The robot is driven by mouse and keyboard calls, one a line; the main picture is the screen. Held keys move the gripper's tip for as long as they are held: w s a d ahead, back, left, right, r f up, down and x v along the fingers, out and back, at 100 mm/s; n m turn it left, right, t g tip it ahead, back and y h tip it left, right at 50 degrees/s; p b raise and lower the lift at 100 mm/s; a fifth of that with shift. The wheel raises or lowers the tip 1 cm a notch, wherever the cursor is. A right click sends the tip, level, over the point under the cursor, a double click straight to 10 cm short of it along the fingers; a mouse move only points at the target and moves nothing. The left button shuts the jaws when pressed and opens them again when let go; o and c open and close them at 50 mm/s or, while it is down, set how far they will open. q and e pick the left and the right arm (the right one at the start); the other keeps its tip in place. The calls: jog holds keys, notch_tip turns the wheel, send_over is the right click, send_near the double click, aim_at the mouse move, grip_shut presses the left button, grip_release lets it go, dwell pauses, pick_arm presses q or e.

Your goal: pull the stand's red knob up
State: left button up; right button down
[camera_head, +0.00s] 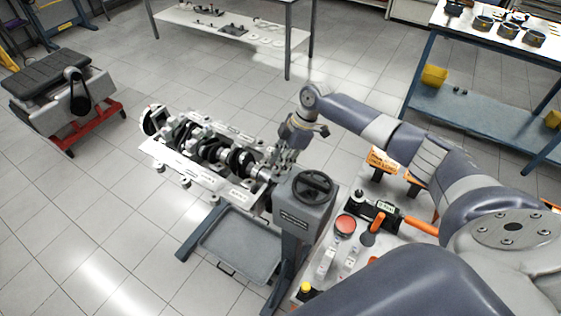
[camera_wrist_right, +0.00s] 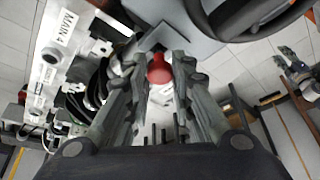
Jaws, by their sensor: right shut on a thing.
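The engine stand (camera_head: 301,215) is a grey post with a black handwheel (camera_head: 313,186) on top, and it bears an engine block (camera_head: 205,150) with its crankshaft showing. The red knob (camera_wrist_right: 159,70) shows in the right wrist view between the fingertips of my right gripper (camera_wrist_right: 158,75). My right gripper is shut on the knob, with a finger on each side. In the head view the gripper (camera_head: 283,158) is beside the stand's head, behind the handwheel, and the knob is hidden there. My left gripper is in neither view.
A grey drip tray (camera_head: 240,256) lies under the block. At the right, a tool cart top (camera_head: 333,240) holds an orange-handled tool (camera_head: 400,218), a red tin (camera_head: 345,224) and bottles. A blue workbench (camera_head: 470,105) stands at the back right.

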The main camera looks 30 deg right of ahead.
notch_tip(320, 180, up, 2)
jog(key=shift+p, duration=0.35)
jog(key=shift+w+f, duration=0.1)
jog(key=shift+w, duration=0.1)
jog(key=c, duration=1.4)
grip_release()
jog(key=shift+s, duration=0.2)
jog(key=v, duration=1.2)
